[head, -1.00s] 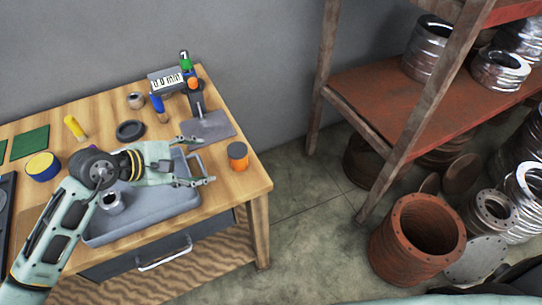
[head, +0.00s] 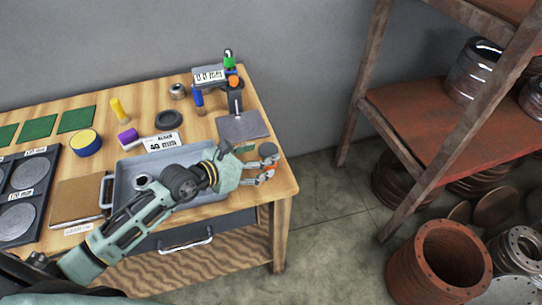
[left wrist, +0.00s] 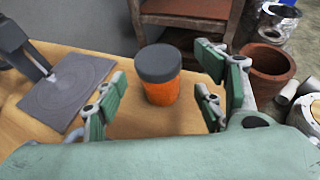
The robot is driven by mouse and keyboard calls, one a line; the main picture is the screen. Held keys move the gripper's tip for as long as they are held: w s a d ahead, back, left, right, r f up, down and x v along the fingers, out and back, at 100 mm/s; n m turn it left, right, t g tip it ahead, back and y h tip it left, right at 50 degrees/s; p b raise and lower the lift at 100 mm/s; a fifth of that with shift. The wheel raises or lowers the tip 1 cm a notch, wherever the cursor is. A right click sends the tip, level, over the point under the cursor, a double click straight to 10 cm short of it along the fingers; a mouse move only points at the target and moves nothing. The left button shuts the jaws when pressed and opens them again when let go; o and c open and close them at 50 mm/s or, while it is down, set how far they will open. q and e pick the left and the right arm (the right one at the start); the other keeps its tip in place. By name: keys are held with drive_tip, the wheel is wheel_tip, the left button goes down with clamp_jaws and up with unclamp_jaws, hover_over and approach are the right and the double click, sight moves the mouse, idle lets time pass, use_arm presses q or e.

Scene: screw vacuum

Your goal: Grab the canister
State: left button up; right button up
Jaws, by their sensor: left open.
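The canister (head: 268,149) is a small upright cylinder with a dark grey lid and an orange body, near the right edge of the wooden table (head: 286,187). It also shows in the left wrist view (left wrist: 160,78), standing on the table straight ahead. My left gripper (head: 262,166) is open, with its fingers low beside the canister. In the left wrist view its fingers (left wrist: 162,88) are spread to the left and right of the canister, with visible gaps on both sides. In the head view the gripper hides part of the canister's body. My right gripper is not in view.
A grey tray (head: 119,187) lies under my left arm. A stand with a flat grey base plate (head: 243,126) is behind the canister. The table ends just right of it. A rusty shelf (head: 425,110) and a large red-brown cylinder (head: 437,262) stand further right.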

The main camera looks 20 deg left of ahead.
sight(260, 156)
use_arm(q)
drive_tip(key=x, duration=0.4)
drive_tip(key=shift+w+f, duration=0.1)
drive_tip(key=shift+c, duration=0.4)
drive_tip(key=c, duration=1.1)
drive_tip(key=shift+c, duration=0.6)
